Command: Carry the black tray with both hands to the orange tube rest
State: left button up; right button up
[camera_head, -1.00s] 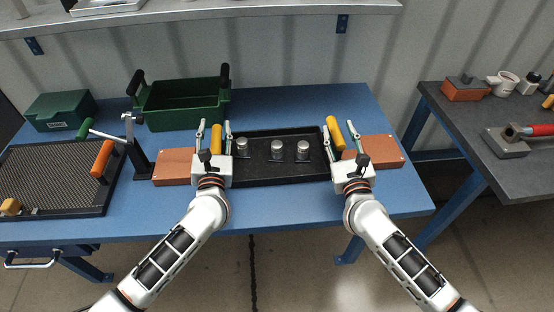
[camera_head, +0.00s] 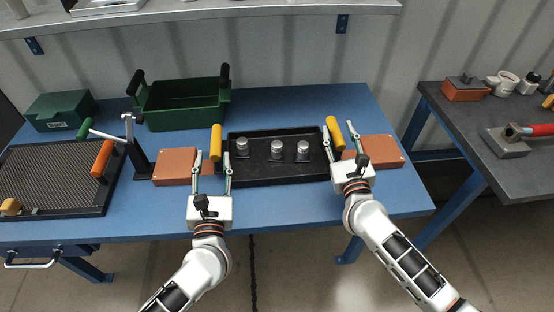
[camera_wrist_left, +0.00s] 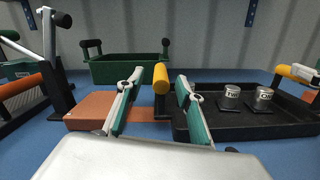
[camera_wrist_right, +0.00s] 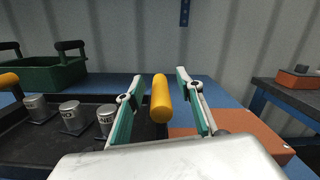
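The black tray (camera_head: 277,176) lies on the blue bench with three silver cylinders (camera_head: 276,150) standing in it. It has a yellow-orange handle at its left end (camera_head: 216,141) and right end (camera_head: 335,132). My left gripper (camera_head: 212,161) is open, set back on the near side of the left handle, which appears between its fingers in the left wrist view (camera_wrist_left: 161,78). My right gripper (camera_head: 339,136) is open, with its fingers on either side of the right handle, apart from it in the right wrist view (camera_wrist_right: 162,98). I cannot tell which thing is the orange tube rest.
Orange-brown blocks flank the tray at left (camera_head: 174,166) and right (camera_head: 385,150). A lever stand (camera_head: 139,160) and a mesh-topped tray (camera_head: 50,170) are further left. A green bin (camera_head: 182,105) stands behind. A dark bench (camera_head: 500,115) at right holds a red tube on a grey block (camera_head: 506,147).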

jog(key=shift+s+f, duration=0.1)
jog(key=shift+s, duration=0.2)
pick_arm(q)
jog(key=shift+s, duration=0.3)
pick_arm(e)
jog(key=s+d, duration=0.1)
jog(key=s, duration=1)
jog(key=shift+s+d+f, duration=0.15)
jog(key=shift+d+f, duration=0.15)
jog(key=shift+f, duration=0.1)
pick_arm(q)
jog(key=shift+s, duration=0.1)
